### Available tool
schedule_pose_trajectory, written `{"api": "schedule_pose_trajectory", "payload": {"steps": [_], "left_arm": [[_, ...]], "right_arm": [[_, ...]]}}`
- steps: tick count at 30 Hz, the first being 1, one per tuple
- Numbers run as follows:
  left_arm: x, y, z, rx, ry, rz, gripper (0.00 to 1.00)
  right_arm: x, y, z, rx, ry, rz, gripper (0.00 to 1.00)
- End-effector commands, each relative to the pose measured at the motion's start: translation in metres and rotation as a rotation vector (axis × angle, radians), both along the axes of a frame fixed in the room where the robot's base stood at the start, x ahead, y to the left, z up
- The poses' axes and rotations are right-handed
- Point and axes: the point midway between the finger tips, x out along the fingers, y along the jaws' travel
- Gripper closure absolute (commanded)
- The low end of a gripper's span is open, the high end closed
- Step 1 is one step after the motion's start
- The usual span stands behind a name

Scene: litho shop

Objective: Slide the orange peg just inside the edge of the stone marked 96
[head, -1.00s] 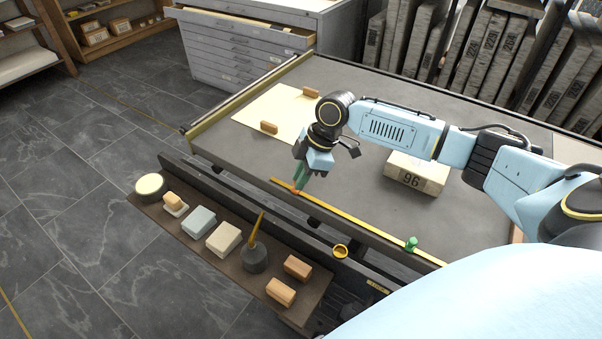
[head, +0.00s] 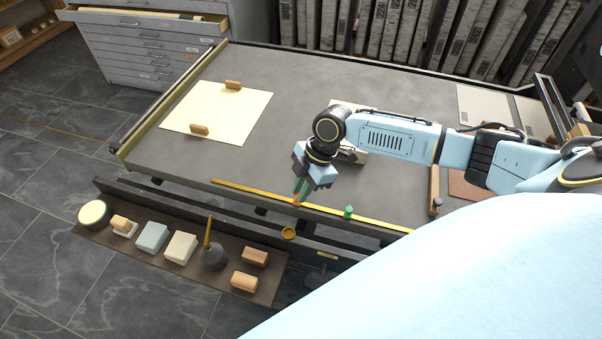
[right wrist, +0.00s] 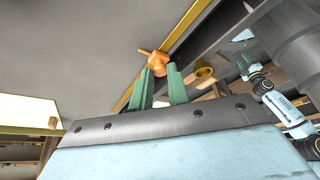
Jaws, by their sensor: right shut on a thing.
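My right gripper (head: 300,194) is shut on the orange peg (head: 297,203) above the yellow strip at the table's front edge. In the right wrist view, the peg (right wrist: 152,61) sits at the green fingertips (right wrist: 160,73); whether it touches the table is unclear. The pale stone (head: 355,156) lies on the table behind my right wrist and forearm, which hide much of it. Its number cannot be read now. A light blue arm with green tips, seemingly my left gripper (right wrist: 244,63), shows small at the right of the right wrist view; its jaws are unclear.
A green peg (head: 348,212) stands on the yellow strip (head: 240,187), right of my gripper. A yellow ring (head: 289,232) lies in front. A low shelf (head: 140,250) holds blocks and a brush pot. A cream sheet (head: 225,112) lies left; the grey tabletop between is clear.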

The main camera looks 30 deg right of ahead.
Motion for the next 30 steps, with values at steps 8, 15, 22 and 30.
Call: {"api": "schedule_pose_trajectory", "payload": {"steps": [8, 15, 22, 30], "left_arm": [[-0.0002, -0.0010, 0.0034, -0.001, 0.000, 0.002, 0.57], [-0.0016, -0.0036, 0.0030, -0.005, 0.002, 0.003, 0.57], [-0.0017, -0.0056, 0.0030, -0.007, 0.002, 0.003, 0.57], [-0.0017, -0.0056, 0.0036, -0.007, 0.002, 0.003, 0.57]], "right_arm": [[-0.0025, 0.0009, 0.0006, -0.001, -0.003, 0.021, 1.00], [-0.0032, 0.0000, 0.0003, -0.001, -0.003, 0.018, 1.00], [-0.0034, 0.0002, 0.0003, 0.000, -0.002, 0.018, 0.61], [-0.0034, -0.0006, 0.0024, 0.000, -0.002, 0.018, 0.61]]}}
